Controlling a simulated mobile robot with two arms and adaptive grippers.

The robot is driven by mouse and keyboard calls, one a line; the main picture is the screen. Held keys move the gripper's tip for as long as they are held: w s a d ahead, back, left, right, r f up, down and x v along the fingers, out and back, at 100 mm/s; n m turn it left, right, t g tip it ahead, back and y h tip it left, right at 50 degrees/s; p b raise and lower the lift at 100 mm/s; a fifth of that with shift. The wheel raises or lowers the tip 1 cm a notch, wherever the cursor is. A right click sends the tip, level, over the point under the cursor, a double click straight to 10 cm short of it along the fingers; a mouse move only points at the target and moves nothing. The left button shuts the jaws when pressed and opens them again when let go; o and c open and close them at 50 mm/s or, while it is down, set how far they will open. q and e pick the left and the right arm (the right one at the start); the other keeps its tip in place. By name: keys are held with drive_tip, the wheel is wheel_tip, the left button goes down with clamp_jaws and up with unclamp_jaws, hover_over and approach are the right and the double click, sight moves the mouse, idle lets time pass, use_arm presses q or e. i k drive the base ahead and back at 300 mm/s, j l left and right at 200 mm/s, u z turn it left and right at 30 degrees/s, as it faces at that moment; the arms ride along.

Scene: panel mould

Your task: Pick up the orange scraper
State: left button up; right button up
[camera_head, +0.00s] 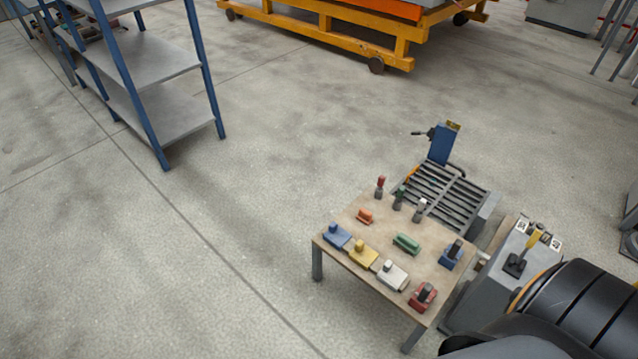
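A small orange block-like thing (365,216) lies on the wooden-topped table (335,219), near its back left part. It is the only orange tool that I make out on the table, but it is too small to tell for sure that it is a scraper. Nothing touches it. Neither of my grippers shows in the head view. A large black rounded part, likely my own arm, fills the bottom right corner.
Around it stand blue (336,236), yellow (362,252), white (391,274), red (422,296) and green (407,243) tools. Behind the table is a slatted grey stand (447,195). A shelf rack (150,62) stands far left; the left floor is clear.

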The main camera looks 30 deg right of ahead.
sight(364, 217)
drive_tip(key=i+j, duration=0.15)
drive_tip(key=i, duration=0.55)
drive_tip(key=i+j+z, duration=0.1)
drive_tip(key=i, duration=0.55)
drive_tip(key=i+z, duration=0.2)
drive_tip(key=z, duration=0.25)
drive_tip(key=i+j+z, duration=0.2)
drive_tip(key=z, duration=0.3)
drive_tip(key=i+j+z, duration=0.2)
drive_tip(key=z, duration=0.25)
drive_tip(key=i+j+z, duration=0.1)
drive_tip(key=j+z, duration=0.2)
drive_tip(key=z, duration=0.2)
